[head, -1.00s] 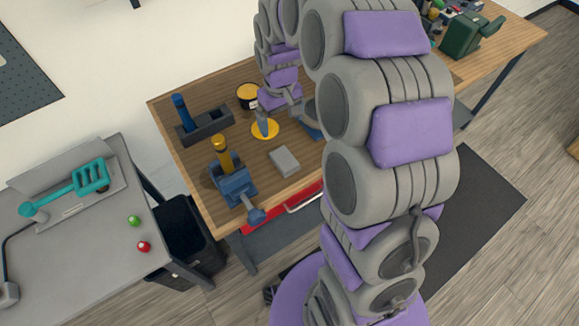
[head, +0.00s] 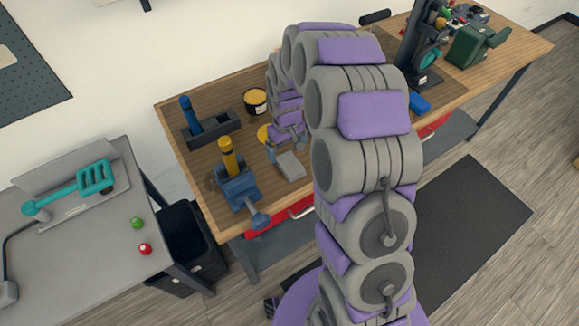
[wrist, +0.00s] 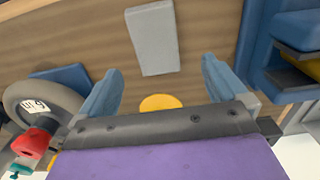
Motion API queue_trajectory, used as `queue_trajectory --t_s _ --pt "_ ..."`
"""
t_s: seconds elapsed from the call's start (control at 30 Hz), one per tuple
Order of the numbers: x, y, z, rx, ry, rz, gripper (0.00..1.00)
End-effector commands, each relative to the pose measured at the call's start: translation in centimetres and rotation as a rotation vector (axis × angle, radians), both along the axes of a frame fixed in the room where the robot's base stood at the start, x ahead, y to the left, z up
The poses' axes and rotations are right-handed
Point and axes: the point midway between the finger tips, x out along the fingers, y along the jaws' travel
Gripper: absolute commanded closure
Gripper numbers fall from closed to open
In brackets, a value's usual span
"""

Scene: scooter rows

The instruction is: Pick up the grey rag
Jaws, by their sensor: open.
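The grey rag (head: 290,166) is a flat, pale grey rectangle lying on the wooden workbench (head: 188,162). In the wrist view the rag (wrist: 153,38) lies beyond the fingertips, near the top middle. My gripper (head: 283,153) is close to the rag's far edge in the head view. In the wrist view its blue fingers (wrist: 161,80) are spread wide with nothing between them, and the rag is narrower than the gap. I cannot tell the exact height of the fingers above the bench.
A blue vise (head: 237,190) with a yellow-topped piece stands left of the rag. A yellow disc (head: 264,134) lies behind it, partly hidden by my gripper. A dark holder (head: 211,128) and a yellow-topped tin (head: 256,101) stand farther back. A grey side table (head: 90,225) is at left.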

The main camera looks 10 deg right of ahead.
Motion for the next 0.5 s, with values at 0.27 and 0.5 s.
queue_trajectory --t_s 0.27,0.5 --pt "-0.2 -0.3 -2.1 0.000 -0.001 -0.001 0.01" --pt "-0.6 -0.6 -5.5 0.000 0.001 0.000 0.01"
